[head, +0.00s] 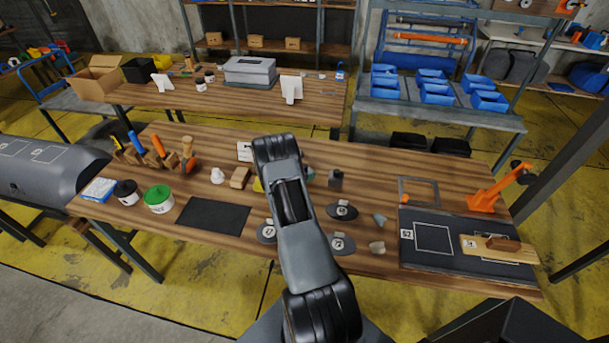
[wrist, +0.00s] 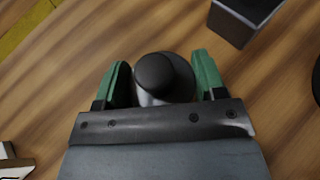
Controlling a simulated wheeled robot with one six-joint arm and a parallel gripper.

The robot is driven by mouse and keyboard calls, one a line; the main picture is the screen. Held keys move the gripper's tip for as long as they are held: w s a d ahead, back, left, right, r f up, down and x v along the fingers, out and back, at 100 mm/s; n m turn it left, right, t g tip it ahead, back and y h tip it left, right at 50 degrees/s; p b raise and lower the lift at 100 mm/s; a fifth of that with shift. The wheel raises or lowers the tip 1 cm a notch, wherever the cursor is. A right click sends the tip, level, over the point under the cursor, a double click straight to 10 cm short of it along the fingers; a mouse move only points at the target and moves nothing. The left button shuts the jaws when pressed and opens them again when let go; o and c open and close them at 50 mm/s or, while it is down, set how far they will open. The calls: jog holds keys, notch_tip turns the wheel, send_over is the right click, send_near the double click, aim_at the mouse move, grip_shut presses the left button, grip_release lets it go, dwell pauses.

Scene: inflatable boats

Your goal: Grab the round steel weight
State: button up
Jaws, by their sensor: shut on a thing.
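My gripper (wrist: 161,64) shows in the wrist view with its two green-padded fingers on either side of the round steel weight (wrist: 151,99). The weight has a dark domed top and a paler metal body below it. The fingers are shut on it, over the wooden bench (wrist: 60,85). The lower part of the weight is hidden by the gripper body. In the head view my arm covers most of the gripper and the weight.
A dark block (wrist: 240,18) stands close to the right finger; it also shows in the head view (head: 336,179). Dark discs (head: 342,211) lie right of my arm.

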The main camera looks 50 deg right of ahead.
jog(key=shift+r, duration=0.1)
jog(key=shift+c, duration=0.6)
jog(key=shift+r, duration=0.1)
